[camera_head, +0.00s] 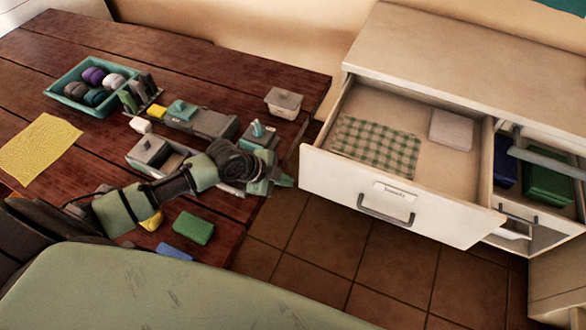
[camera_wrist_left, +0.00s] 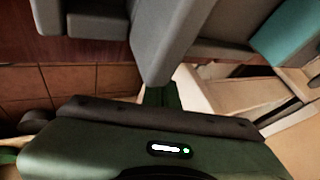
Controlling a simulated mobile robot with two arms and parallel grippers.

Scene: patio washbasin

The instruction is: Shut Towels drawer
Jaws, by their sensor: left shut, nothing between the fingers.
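The Towels drawer (camera_head: 350,196) is pulled out of the cream cabinet, with a label and a grey bar handle (camera_head: 384,209) on its front. Inside lie a green checked towel (camera_head: 376,147) and a folded pale cloth (camera_head: 451,129). My left gripper (camera_head: 284,181) is at the table's right edge, just left of the drawer front and apart from the handle. It is shut and empty. In the left wrist view my gripper's green body fills the lower part, and its fingertips are hard to make out. My right gripper is in neither view.
A wooden table (camera_head: 250,84) holds a teal tray (camera_head: 58,88) of rolled items, a yellow cloth (camera_head: 40,147), a lidded box (camera_head: 283,103), a green block (camera_head: 193,228) and several grey containers. Another open compartment (camera_head: 541,216) with green and blue items is at right. Tiled floor (camera_head: 330,260) lies clear below the drawer.

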